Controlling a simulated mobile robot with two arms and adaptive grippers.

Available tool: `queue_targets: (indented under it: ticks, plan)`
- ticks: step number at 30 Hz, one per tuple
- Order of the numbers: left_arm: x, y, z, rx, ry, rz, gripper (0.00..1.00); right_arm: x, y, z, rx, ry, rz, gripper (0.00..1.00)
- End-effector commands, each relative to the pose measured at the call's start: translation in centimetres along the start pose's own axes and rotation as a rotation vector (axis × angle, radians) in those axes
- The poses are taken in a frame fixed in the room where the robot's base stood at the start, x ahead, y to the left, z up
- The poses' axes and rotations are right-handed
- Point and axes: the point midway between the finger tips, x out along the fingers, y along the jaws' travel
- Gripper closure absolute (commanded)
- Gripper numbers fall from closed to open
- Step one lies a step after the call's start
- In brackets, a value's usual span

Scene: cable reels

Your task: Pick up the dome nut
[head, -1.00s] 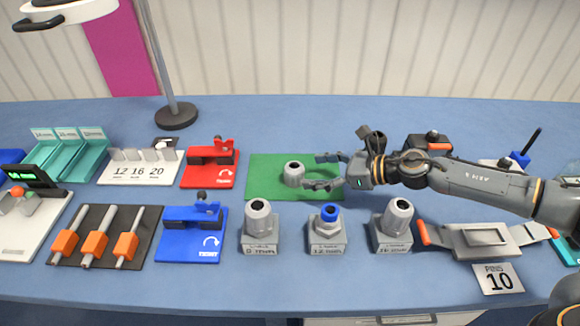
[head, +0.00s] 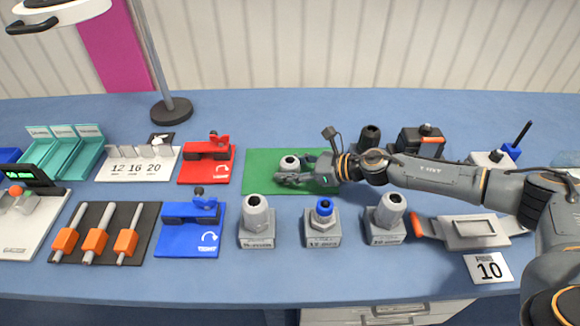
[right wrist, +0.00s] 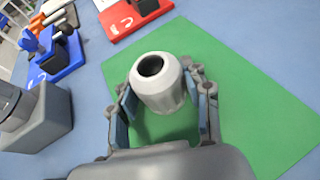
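The dome nut (head: 290,162) is a light grey, faceted nut with a dark round hole in its top. It stands upright on the green mat (head: 262,180). My right gripper (head: 300,170) is low over the mat, reaching in from the right, and partly hides the nut in the head view. In the right wrist view the nut (right wrist: 158,85) sits between the two fingers of the gripper (right wrist: 163,100). The fingers are spread, one on each side, and I see no clear grip on the nut. My left gripper is not in view.
Three grey blocks with fittings, the left (head: 256,222), middle (head: 322,222) and right (head: 386,218), stand in front of the mat. A red fixture (head: 207,165) and a blue fixture (head: 190,240) are to the left. A dark fitting (head: 369,137) stands behind my right arm.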

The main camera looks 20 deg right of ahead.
Motion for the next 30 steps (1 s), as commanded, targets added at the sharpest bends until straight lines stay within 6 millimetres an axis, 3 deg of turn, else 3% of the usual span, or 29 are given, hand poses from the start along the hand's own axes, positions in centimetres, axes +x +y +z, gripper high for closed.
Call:
queue_targets:
  ticks: [6,13,25,30]
  plan:
    - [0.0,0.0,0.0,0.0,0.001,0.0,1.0,0.0,0.0,0.0,0.0,0.0,0.0,0.82]
    - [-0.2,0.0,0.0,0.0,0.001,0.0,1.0,-0.2,0.0,0.6,-0.001,-0.001,0.0,0.82]
    - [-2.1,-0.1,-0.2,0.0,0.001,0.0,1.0,-3.1,0.0,7.5,-0.006,-0.002,0.0,0.82]
    - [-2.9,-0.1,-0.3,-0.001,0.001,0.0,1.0,-3.3,0.3,9.8,-0.01,-0.003,0.014,0.82]
